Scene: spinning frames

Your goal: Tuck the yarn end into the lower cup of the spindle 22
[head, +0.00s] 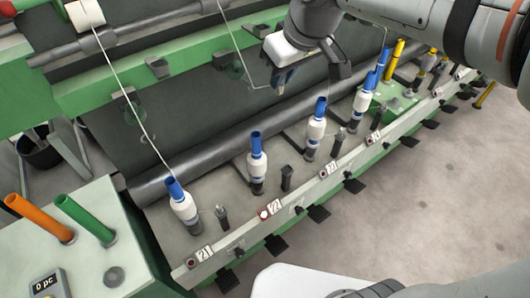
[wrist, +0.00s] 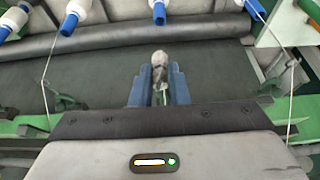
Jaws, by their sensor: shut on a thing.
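Spindle 22 (head: 257,166) stands upright on the rail behind its number plate, with a blue tube top, a white yarn body and a dark lower cup (head: 258,187). My gripper (head: 282,78) is above and behind the spindle row, apart from spindle 22. Its blue fingers (wrist: 159,86) are shut on the yarn end, a pale grey tuft (wrist: 160,60) showing between them in the wrist view. The yarn (head: 235,47) comes down from the top and bends across to my gripper. The exact grip point is too small to tell in the head view.
Spindle 21 (head: 183,207) has a yarn running up to a white roller. Spindle 23 (head: 316,132) and others stand to the right. Small dark posts (head: 286,178) stand between spindles. A long dark roller (head: 230,145) lies behind the row. Orange and green tubes (head: 85,216) stand at left.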

